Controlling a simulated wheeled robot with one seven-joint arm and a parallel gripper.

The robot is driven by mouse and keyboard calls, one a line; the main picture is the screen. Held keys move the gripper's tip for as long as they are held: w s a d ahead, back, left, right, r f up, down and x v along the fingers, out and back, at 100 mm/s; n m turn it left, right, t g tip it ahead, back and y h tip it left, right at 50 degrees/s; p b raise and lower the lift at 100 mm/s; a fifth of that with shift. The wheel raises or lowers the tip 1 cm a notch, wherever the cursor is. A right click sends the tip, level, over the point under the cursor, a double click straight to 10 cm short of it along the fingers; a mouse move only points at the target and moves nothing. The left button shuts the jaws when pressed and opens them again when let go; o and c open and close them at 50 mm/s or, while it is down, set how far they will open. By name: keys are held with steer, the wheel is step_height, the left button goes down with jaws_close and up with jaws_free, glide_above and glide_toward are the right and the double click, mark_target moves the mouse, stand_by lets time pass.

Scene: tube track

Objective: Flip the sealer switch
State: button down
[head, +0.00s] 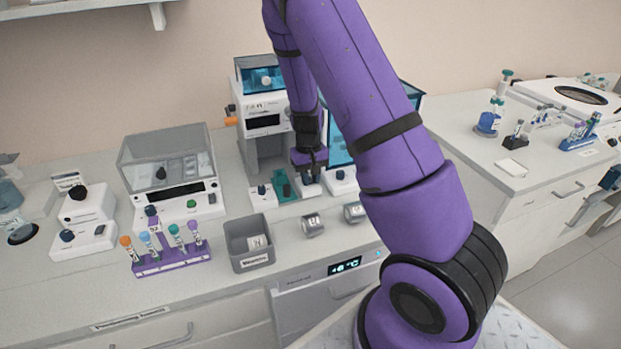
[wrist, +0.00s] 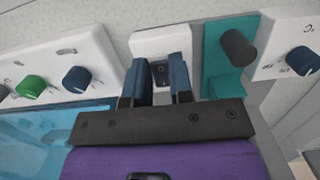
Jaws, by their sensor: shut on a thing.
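The sealer switch (wrist: 160,73) is a small dark switch on a white block (wrist: 150,44), seen in the wrist view between the fingers. My gripper (wrist: 165,66) has its two blue-grey fingers on either side of the switch, shut on it. In the head view my gripper (head: 309,177) points down at the white block (head: 311,191) in front of the bench machine. The switch itself is hidden there behind the fingers.
A teal block with a dark knob (wrist: 237,47) stands close to the right in the wrist view. A white panel with green and blue knobs (wrist: 77,78) lies to the left. In the head view, a grey bin (head: 240,261) and a purple tube rack (head: 172,263) stand on the counter.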

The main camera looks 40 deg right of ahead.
steer(key=shift+w+g, duration=0.15)
steer(key=shift+g, duration=0.45)
steer(key=shift+r, duration=0.1)
steer(key=c, duration=1)
jaws_free()
steer(key=shift+r, duration=0.1)
steer(key=v, duration=1)
steer(key=shift+d+r, duration=0.2)
steer(key=shift+r, duration=0.05)
steer(key=shift+r, duration=0.1)
